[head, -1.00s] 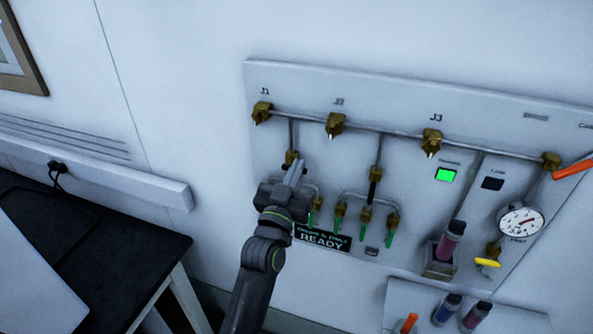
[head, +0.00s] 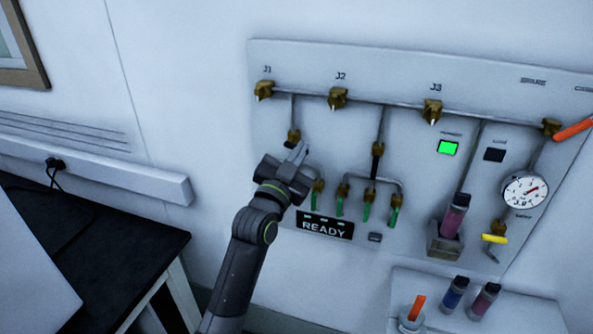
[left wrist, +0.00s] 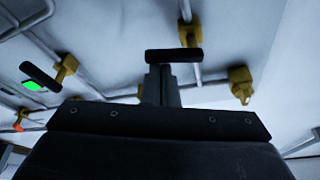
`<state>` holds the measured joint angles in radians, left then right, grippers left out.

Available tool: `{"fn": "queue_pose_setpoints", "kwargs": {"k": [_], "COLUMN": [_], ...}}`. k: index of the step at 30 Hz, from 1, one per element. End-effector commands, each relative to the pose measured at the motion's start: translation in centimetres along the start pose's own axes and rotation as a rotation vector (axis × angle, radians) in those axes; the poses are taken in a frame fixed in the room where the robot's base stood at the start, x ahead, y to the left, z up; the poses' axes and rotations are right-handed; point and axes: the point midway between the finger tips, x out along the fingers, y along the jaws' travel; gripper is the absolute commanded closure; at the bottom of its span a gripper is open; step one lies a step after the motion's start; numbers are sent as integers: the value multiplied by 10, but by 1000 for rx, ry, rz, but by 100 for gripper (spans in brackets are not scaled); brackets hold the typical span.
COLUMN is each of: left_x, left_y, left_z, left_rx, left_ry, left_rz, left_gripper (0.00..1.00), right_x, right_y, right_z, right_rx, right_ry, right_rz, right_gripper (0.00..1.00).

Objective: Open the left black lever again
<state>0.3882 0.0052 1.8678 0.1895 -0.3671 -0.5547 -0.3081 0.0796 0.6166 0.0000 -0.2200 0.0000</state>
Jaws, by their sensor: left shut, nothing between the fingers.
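The left black lever (left wrist: 174,55) lies crosswise just past my fingertips in the left wrist view, on the left brass valve (head: 293,137). In the head view my gripper hides most of this lever. My left gripper (head: 301,152) is shut and empty, just below and to the right of that valve. Its closed fingers (left wrist: 160,84) point at the lever's middle; I cannot tell whether they touch. The other black lever (head: 377,162) lies along its pipe on the middle branch, and it also shows at the left of the left wrist view (left wrist: 40,75).
Brass valves J1 (head: 264,90), J2 (head: 338,97) and J3 (head: 433,111) line the upper pipe. Green-handled outlets (head: 367,212) and the READY display (head: 325,226) sit low. A gauge (head: 525,190) and vial shelf (head: 490,318) are right. A black table (head: 120,255) stands left.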

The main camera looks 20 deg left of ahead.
Motion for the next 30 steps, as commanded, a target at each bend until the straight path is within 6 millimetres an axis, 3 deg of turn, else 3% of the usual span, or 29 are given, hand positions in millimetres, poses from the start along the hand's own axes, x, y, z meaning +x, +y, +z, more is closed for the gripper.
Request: {"fn": "queue_pose_setpoints", "kwargs": {"k": [1,12,30], "left_x": [-2,-5,-10], "left_y": [3,4,-3], "left_z": [8,18,31], "left_rx": [44,380,897], "left_ry": [3,2,0], "left_rz": [14,130,313], "left_gripper": [100,100,100], "right_x": [17,66,104], "right_y": [-1,-6,-9], "right_z": [1,-6,2], "right_rx": [0,-2,-1], "right_ry": [1,16,12], "right_rz": [0,0,0], "right_gripper": [25,25,25]}}
